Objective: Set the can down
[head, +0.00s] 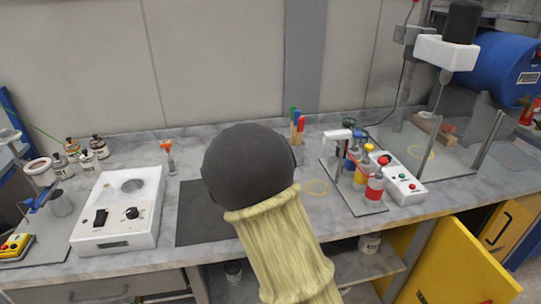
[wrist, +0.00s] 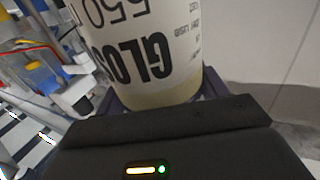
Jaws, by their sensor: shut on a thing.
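A pale can (wrist: 150,45) with large dark lettering, seen upside down as "GLOSS" and "550", fills the upper middle of the wrist view. My gripper (wrist: 160,98) is shut on it, with dark jaws on both sides of its near end. The can's far end is out of frame, and I cannot tell how high it is above the bench. In the head view the can and my gripper are hidden behind my dark, rounded arm part. The marbled workbench (head: 335,214) lies below, with a thin yellow ring (head: 316,187) marked on it.
A white device (head: 118,210) and several small jars (head: 88,158) stand at left. A dark mat (head: 196,225) lies under my arm. A blue drum (head: 500,68) is far right.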

